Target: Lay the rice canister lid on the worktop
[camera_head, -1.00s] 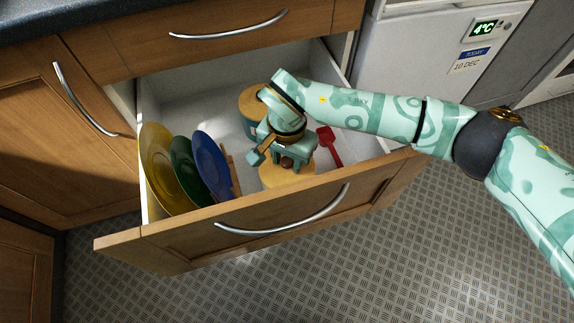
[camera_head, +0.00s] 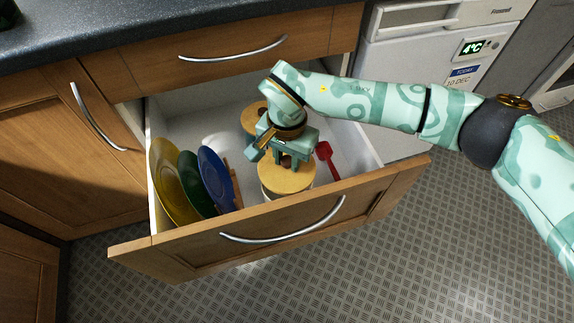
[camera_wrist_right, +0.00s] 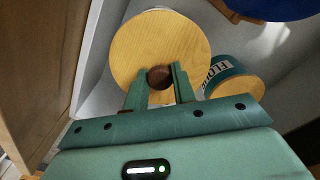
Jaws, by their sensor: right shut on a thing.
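The round wooden rice canister lid (camera_head: 286,178) is in the open drawer, near its front panel; it also shows in the right wrist view (camera_wrist_right: 185,38). A pale canister body shows just under its rim; I cannot tell whether the lid is clear of it. My right gripper (camera_head: 287,161) points down over the lid and is shut on its brown knob, which shows between the fingers in the right wrist view (camera_wrist_right: 160,77). The dark speckled worktop (camera_head: 150,27) runs above the drawers at the top left. My left gripper is not in view.
A teal flour canister (camera_wrist_right: 222,70) with a wooden lid stands behind the held lid. Yellow (camera_head: 170,185), green and blue (camera_head: 215,180) plates stand at the drawer's left. A red utensil (camera_head: 326,158) lies at right. The drawer front (camera_head: 270,235) rises close to the lid.

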